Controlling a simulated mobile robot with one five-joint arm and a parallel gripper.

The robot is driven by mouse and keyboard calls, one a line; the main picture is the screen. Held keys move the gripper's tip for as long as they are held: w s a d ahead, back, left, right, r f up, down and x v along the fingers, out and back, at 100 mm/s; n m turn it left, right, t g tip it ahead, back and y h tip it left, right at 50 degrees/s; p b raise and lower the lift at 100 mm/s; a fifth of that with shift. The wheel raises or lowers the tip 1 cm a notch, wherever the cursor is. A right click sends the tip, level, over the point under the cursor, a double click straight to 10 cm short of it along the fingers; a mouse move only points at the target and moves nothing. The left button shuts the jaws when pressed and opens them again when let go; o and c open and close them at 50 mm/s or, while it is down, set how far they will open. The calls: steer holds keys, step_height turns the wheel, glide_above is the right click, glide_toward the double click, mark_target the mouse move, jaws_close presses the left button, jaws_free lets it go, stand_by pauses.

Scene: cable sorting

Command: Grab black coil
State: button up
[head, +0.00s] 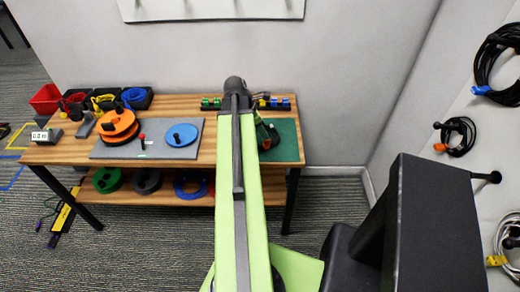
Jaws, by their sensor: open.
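Several things could be the black coil. A large black coil (489,68) with a blue tie hangs on the right wall, cut by the picture's edge. A smaller black coil (470,136) with an orange end hangs below it on a peg. A black or dark grey round coil or reel (146,182) lies on the table's lower shelf, between a green one and a blue one. My green arm reaches up the middle of the picture, over the table. I cannot make out my gripper; no coil is seen in its hold.
The wooden table (205,152) bears an orange reel (118,124), a blue disc (181,135) and small bins at the left. A pale cable coil (506,238) hangs low on the right wall. A large dark block stands at the lower right. Carpet right of the table is clear.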

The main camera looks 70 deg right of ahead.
mark_target(267, 146)
steer(key=b+x, duration=0.1)
steer(key=x, duration=0.2)
steer(key=shift+f, duration=0.15)
steer(key=b+x, duration=0.5)
steer(key=shift+w+f, duration=0.15)
steer(key=shift+w, duration=0.05)
jaws_close()
